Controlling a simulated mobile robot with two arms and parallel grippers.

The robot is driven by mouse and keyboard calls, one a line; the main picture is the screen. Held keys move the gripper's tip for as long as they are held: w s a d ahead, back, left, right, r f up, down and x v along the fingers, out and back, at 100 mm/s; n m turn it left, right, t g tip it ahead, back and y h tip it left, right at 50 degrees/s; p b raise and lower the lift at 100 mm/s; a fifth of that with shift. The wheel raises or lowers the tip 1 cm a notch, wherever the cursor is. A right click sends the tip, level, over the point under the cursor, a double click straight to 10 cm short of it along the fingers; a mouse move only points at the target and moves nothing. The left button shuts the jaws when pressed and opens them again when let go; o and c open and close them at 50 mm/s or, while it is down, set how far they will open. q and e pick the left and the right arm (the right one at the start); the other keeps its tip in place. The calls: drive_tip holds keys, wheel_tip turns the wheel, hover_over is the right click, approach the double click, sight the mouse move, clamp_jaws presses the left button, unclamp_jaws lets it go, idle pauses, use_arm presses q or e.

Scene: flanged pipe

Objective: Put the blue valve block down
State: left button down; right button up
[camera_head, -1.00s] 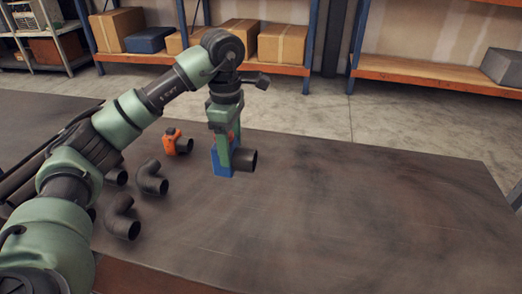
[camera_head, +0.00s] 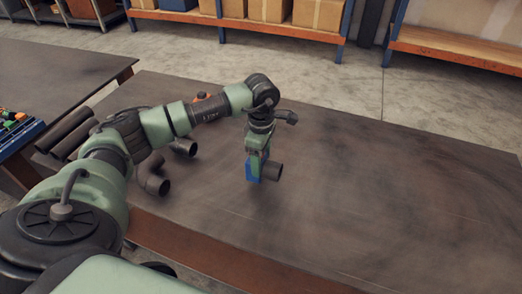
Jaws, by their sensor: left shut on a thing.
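The blue valve block (camera_head: 252,173) is on the left part of the dark table, with a dark pipe stub (camera_head: 272,171) sticking out to its right. My left gripper (camera_head: 256,162) points straight down from above and is shut on the block. The fingers and the stub hide much of the block. Its lower end is at or very near the tabletop; I cannot tell whether it touches. My right gripper is not in view.
Dark pipe elbows (camera_head: 154,178) lie left of the block, partly behind my arm. An orange part (camera_head: 210,98) shows behind the arm. The table (camera_head: 390,190) is clear to the right. A blue tray (camera_head: 18,137) of small parts stands far left.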

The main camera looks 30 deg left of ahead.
use_arm(q)
drive_tip(key=shift+f+p, duration=0.4)
drive_tip(key=shift+f, duration=1.35)
drive_tip(key=c, duration=0.7)
unclamp_jaws()
drive_tip(key=shift+s+f, duration=0.1)
drive_tip(key=shift+f, duration=0.05)
drive_tip(key=shift+c, duration=0.2)
drive_tip(key=o, duration=0.4)
drive_tip(key=shift+r, duration=0.2)
